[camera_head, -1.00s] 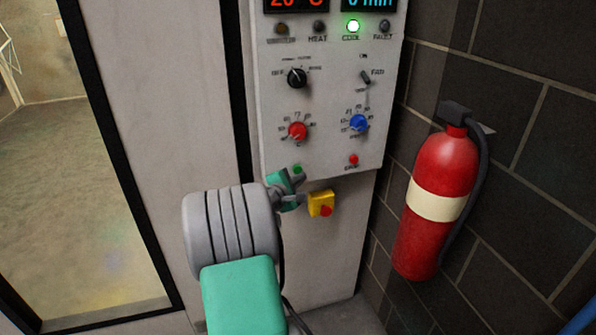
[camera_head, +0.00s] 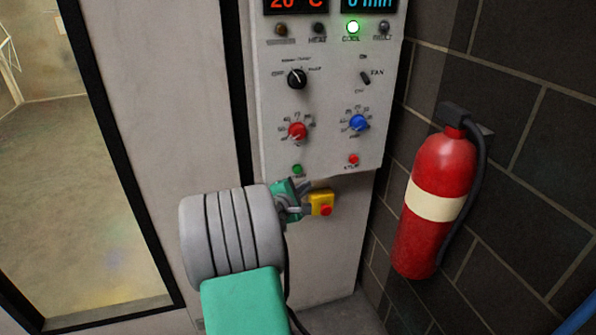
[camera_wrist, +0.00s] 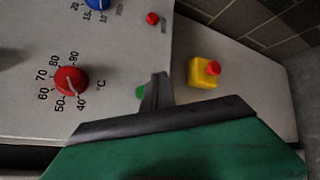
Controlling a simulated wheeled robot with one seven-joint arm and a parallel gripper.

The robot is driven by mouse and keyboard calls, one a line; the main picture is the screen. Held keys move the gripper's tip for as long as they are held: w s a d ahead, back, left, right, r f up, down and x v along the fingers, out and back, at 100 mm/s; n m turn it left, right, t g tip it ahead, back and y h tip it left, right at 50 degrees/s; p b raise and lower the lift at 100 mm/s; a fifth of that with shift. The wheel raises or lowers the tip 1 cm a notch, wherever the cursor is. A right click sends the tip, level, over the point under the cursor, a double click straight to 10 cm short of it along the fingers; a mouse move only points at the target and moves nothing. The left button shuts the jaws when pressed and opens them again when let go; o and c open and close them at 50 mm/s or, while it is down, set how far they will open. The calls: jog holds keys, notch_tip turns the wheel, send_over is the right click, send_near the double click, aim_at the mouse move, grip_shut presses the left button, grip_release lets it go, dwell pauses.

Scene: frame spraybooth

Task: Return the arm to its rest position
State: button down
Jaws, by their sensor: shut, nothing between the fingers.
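My gripper (camera_head: 303,209) is in front of the lower edge of the control panel (camera_head: 330,150) in the head view, left of the yellow box with a red button (camera_head: 321,203). In the wrist view my gripper (camera_wrist: 159,80) shows as dark fingers closed together, with nothing between them. They stand in front of the panel near the green button (camera_wrist: 141,92), which they partly cover. I cannot tell whether the fingers touch the panel. In the head view the green button (camera_head: 297,169) is clear, just above my gripper.
The panel carries a red knob (camera_head: 297,131), a blue knob (camera_head: 358,123), a black selector (camera_head: 297,78), a fan switch (camera_head: 366,78) and a lit green COOL lamp (camera_head: 353,27). A red fire extinguisher (camera_head: 437,200) hangs on the brick wall at right. A framed window (camera_head: 75,190) is at left.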

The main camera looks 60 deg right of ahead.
jog(key=s+a+f+m+g+y, duration=0.1)
jog(key=s+a+f+m+y, duration=0.2)
jog(key=a+f+m+y, duration=0.5)
jog(key=s+a+f+m+g+y, duration=0.1)
jog(key=s+a+f+m+y, duration=0.15)
jog(key=a+f+m, duration=0.65)
jog(key=w+a+n+y, duration=0.1)
jog(key=a+y, duration=0.1)
jog(key=a, duration=0.6)
jog(key=w+a+y, duration=0.2)
jog(key=a+y, duration=0.1)
jog(key=a, duration=0.5)
jog(key=w+a+r+n+t, duration=0.2)
jog(key=w+a+r+n, duration=0.2)
jog(key=a+r, duration=0.3)
jog(key=w+a+r+n+t, duration=0.3)
jog(key=w+a+r+n, duration=0.2)
jog(key=a, duration=0.9)
notch_tip(320, 180, up, 3)
jog(key=shift+a+f+n, duration=0.1)
jog(key=shift+a+n, duration=0.2)
jog(key=shift+a, duration=0.05)
